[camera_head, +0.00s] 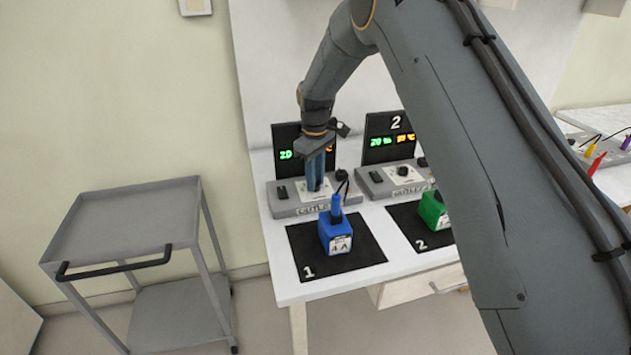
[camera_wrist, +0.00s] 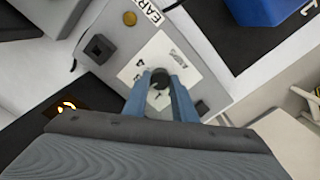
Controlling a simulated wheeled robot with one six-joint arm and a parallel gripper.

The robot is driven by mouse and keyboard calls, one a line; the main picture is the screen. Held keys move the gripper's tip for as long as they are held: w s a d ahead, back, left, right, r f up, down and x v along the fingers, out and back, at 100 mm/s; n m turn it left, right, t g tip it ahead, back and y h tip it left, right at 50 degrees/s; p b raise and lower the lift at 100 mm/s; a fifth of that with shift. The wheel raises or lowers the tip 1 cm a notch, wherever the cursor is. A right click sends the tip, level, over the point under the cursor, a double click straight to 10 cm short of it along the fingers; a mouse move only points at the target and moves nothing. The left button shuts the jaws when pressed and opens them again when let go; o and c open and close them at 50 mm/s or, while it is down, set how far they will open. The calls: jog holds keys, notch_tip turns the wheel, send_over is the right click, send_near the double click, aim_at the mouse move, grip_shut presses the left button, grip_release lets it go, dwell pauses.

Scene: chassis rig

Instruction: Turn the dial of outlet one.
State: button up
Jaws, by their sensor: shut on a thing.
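Outlet one (camera_head: 287,209) is a grey box on the white table, with a white panel at its middle. My gripper (camera_head: 315,187) points down onto this panel in the head view and hides the dial there. In the wrist view the dark round dial (camera_wrist: 160,78) sits between the tips of my two blue fingers, which are shut on it. The white panel (camera_wrist: 145,58) with a printed label surrounds the dial. A black display (camera_head: 285,137) with green and yellow digits stands behind outlet one, partly hidden by my gripper.
A blue box (camera_head: 335,234) stands on black mat 1 (camera_head: 365,252) in front of outlet one. Outlet two (camera_head: 372,184), its display (camera_head: 378,128) and a green box (camera_head: 433,211) are to the right. A grey cart (camera_head: 120,215) stands left of the table.

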jog(key=m+b, duration=0.2)
jog(key=m, duration=0.4)
jog(key=shift+m, duration=0.3)
jog(key=m, duration=0.5)
jog(key=shift+m+b, duration=0.3)
jog(key=shift+b, duration=0.05)
jog(key=o, duration=1)
jog(key=shift+o, duration=0.2)
jog(key=shift+r+b, duration=1.1)
jog(key=shift+r, duration=2.85)
